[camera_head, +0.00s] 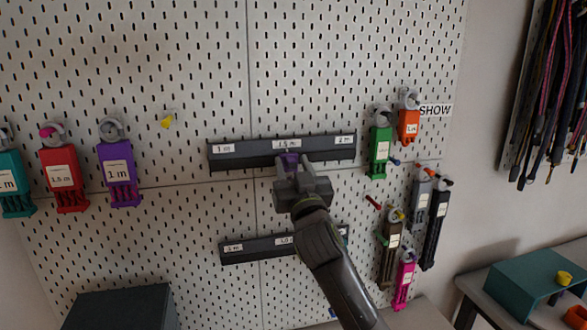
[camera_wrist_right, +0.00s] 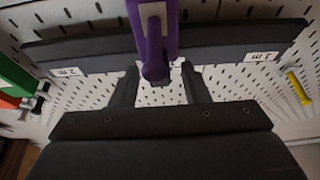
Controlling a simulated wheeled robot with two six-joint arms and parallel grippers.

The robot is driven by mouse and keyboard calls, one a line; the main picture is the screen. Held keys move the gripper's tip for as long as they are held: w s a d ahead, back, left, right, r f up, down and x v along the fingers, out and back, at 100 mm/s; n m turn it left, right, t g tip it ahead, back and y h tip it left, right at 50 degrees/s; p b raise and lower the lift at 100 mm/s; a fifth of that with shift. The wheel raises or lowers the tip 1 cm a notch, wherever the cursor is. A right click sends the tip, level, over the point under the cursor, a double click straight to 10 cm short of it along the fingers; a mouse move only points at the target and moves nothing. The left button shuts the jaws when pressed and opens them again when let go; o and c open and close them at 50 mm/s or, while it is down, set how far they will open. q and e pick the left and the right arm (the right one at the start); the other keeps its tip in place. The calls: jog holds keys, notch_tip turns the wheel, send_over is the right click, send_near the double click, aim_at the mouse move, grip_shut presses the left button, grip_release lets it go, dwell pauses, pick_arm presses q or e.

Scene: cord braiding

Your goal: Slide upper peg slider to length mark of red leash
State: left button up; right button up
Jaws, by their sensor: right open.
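The upper rail (camera_head: 320,150) is a dark bar on the pegboard with white labels reading 1 m, 1.5 m and 2 m from left to right. The purple upper peg slider (camera_head: 289,160) sits on it just below the middle 1.5 m label (camera_head: 287,143). In the right wrist view the purple slider (camera_wrist_right: 153,40) points toward my gripper. My right gripper (camera_wrist_right: 160,72) is open, its fingertips on either side of the slider's end, with visible gaps. In the head view my right gripper (camera_head: 290,175) partly hides the slider. A red holder (camera_head: 64,177) labelled 1.5 m hangs at left.
A lower rail (camera_head: 238,252) is partly hidden by my right arm. Purple (camera_head: 118,172) and teal (camera_head: 12,183) holders hang left. Green (camera_head: 379,150), orange (camera_head: 408,125) and several other holders hang right.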

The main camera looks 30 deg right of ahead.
jog(key=b+v, duration=0.1)
jog(key=v, duration=1.6)
jog(key=shift+s+b, duration=0.15)
jog(key=shift+b, duration=0.2)
jog(key=shift+a+f, duration=0.15)
jog(key=shift+f, duration=0.05)
